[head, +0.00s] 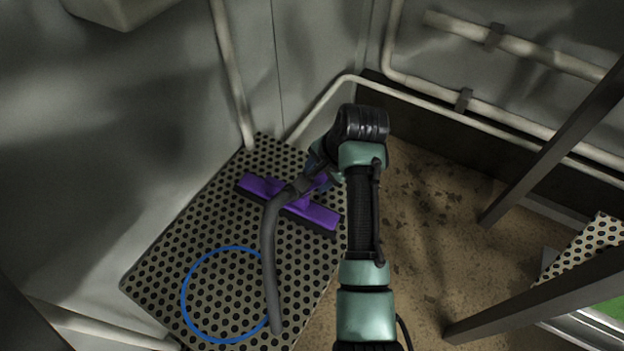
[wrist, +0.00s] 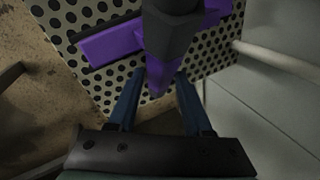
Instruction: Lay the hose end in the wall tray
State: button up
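A grey hose (head: 268,255) lies across a perforated mat (head: 180,255), its upper part bending over a purple squeegee-like piece (head: 312,213) toward my gripper (head: 318,180). In the wrist view my gripper (wrist: 159,78) has its two blue fingers apart. A purple tip (wrist: 157,82) shows between them, with a dark grey end piece (wrist: 176,30) above it; I cannot tell whether this is the hose end. My arm hides part of this spot in the head view. A beige box-like fixture (head: 120,8) on the wall at top left may be the wall tray; its inside is hidden.
A thin blue ring (head: 184,297) lies on the mat. Pale pipes (head: 232,75) run along the walls. Dark slanted posts (head: 560,140) stand at the right, near another perforated panel (head: 590,245). The stained brown floor (head: 430,215) between is clear.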

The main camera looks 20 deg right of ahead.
grip_shut()
